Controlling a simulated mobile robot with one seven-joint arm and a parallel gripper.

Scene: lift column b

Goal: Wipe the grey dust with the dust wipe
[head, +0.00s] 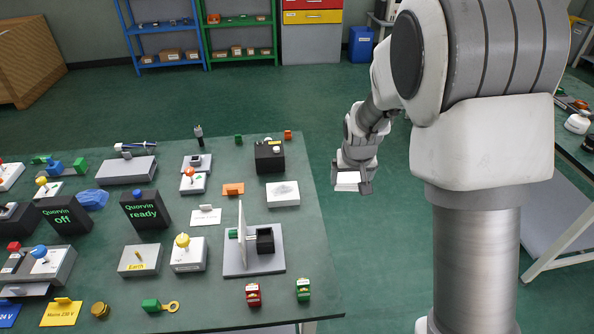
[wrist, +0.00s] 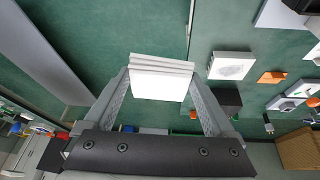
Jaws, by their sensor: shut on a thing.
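The dust wipe (wrist: 158,82) is a white, layered pad held between the two fingers of my gripper (wrist: 160,92) in the wrist view. In the head view, my gripper (head: 351,185) hangs beyond the right edge of the table, with the white wipe (head: 347,178) between its fingers. The grey dust (head: 283,189) is a faint patch on top of a white block (head: 284,202) near the table's right edge, left of my gripper. The dust (wrist: 230,67) also shows in the wrist view. The wipe is apart from the block.
A black box (head: 270,160) stands behind the dusty block. A grey base with an upright white panel (head: 241,235) stands in front of it. An orange piece (head: 233,189) lies to its left. Green floor (head: 365,260) is clear right of the table.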

